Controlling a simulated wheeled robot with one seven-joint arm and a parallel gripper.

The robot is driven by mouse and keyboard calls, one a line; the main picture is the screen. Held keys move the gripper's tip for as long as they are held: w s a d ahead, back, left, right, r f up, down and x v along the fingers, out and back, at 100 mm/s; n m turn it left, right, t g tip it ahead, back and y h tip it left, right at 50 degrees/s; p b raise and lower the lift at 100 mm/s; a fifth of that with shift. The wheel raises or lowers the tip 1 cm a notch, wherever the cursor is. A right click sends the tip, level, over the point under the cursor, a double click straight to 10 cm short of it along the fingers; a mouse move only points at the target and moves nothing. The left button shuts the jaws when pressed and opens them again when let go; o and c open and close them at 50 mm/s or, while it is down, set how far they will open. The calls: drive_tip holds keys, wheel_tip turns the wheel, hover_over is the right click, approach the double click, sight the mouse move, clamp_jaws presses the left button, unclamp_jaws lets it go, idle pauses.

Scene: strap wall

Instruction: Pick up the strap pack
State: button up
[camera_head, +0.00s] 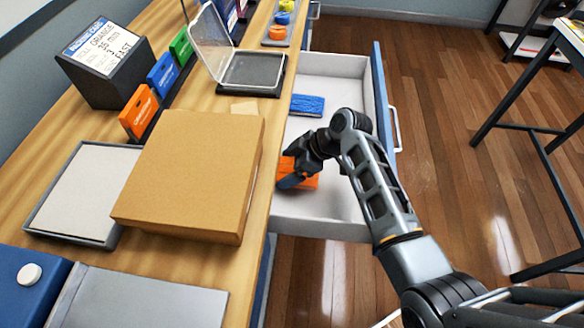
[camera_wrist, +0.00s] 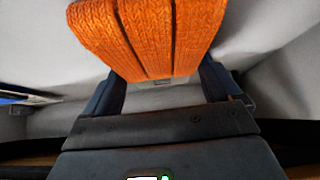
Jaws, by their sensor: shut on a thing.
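An orange strap pack (camera_head: 305,178) is inside the open white drawer, at its near end, partly hidden by my gripper (camera_head: 288,170). In the wrist view the orange strap pack (camera_wrist: 150,38) shows woven bands and sits between the two dark fingers of my gripper (camera_wrist: 165,85). My gripper is shut on it. I cannot tell whether the pack still touches the drawer floor.
The white drawer (camera_head: 340,85) has a blue front and also holds a blue pack (camera_head: 307,104). On the wooden counter (camera_head: 215,100) stand a large tan box (camera_head: 190,170), an open clear case (camera_head: 250,70), a dark card holder (camera_head: 110,75) and upright coloured packs. Wooden floor lies right.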

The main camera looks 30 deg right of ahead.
sight(289, 169)
drive_tip(key=shift+r, duration=0.5)
wheel_tip(289, 169, up, 2)
drive_tip(key=shift+r, duration=0.25)
drive_tip(key=s+d+r, duration=0.1)
drive_tip(key=d+r, duration=0.1)
drive_tip(key=d, duration=0.1)
drive_tip(key=s+d+r+b, duration=0.1)
drive_tip(key=s+d+r, duration=0.1)
drive_tip(key=d+r, duration=0.1)
drive_tip(key=s+d+r+b, duration=0.1)
drive_tip(key=d+r, duration=0.1)
drive_tip(key=d, duration=0.2)
drive_tip(key=shift+s+d+r, duration=0.15)
drive_tip(key=shift+d+r, duration=0.1)
drive_tip(key=shift+d, duration=0.15)
